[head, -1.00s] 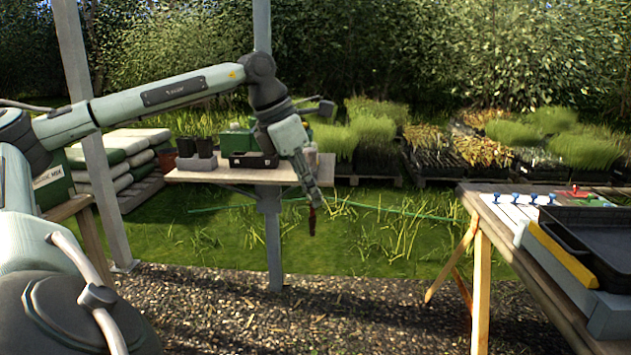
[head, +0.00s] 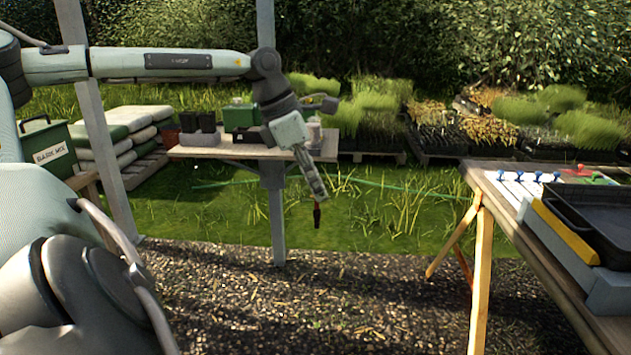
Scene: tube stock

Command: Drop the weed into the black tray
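My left gripper (head: 317,190) hangs fingers down in the middle of the head view, at the near right end of the far table. Its fingers look shut on a small, dark reddish-brown thing (head: 317,214), which I take to be the weed. It hangs below the fingertips, clear of the ground, and its detail is too small to make out. The black tray (head: 600,242) is at the right edge, partly cut off by the frame. It sits on a grey base on the wooden bench, well to the right of the gripper. My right gripper is not in view.
The wooden bench (head: 545,265) also bears a yellow bar (head: 566,232), blue-knobbed white strips (head: 517,185) and a red item (head: 581,170). Behind my gripper, the far table (head: 215,151) holds dark pots and a green box. A grey post (head: 277,225) stands close left. Open air separates gripper and bench.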

